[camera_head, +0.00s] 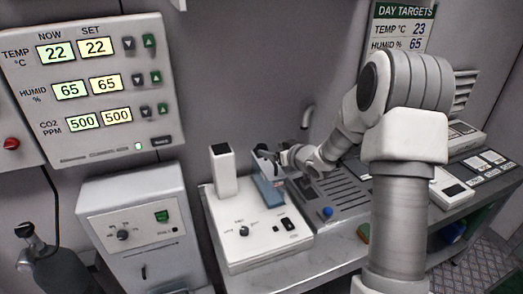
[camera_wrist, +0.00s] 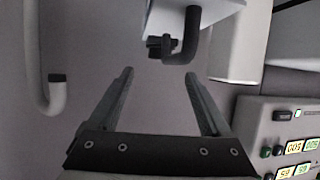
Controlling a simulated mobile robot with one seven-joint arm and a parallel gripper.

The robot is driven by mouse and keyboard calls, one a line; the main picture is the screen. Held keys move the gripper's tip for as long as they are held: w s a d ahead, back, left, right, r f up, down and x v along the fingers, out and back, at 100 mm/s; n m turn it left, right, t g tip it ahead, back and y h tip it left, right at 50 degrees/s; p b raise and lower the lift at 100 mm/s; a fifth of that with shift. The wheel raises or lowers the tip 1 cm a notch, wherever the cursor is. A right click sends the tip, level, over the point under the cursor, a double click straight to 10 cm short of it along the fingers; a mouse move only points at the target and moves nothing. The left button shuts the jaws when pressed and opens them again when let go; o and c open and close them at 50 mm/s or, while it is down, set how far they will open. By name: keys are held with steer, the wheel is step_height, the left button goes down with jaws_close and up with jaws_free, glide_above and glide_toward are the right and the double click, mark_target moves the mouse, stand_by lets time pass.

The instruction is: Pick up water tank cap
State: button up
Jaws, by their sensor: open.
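A blue-grey tank (camera_head: 268,188) stands upright on a white machine (camera_head: 245,235). A dark part at its top (camera_head: 263,152) may be the cap; it is too small to be sure. In the wrist view a pale face of what looks like the tank (camera_wrist: 200,8) shows at the top, with a dark bent handle-like part (camera_wrist: 188,42) on it. My gripper (camera_head: 283,158) is beside the tank's top, on its right. In the wrist view my gripper (camera_wrist: 158,80) is open and empty, its fingers pointing toward the dark part, which appears beyond the fingertips.
A white square post (camera_head: 223,172) stands left of the tank and shows in the wrist view (camera_wrist: 238,45). A grey wall pipe (camera_head: 306,116) is behind my gripper. A control panel (camera_head: 100,90) hangs at the left. A grey ribbed unit (camera_head: 340,195) sits to the right.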

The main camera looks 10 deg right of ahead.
mark_target(262, 146)
steer(key=shift+x, duration=3.65)
jaws_close()
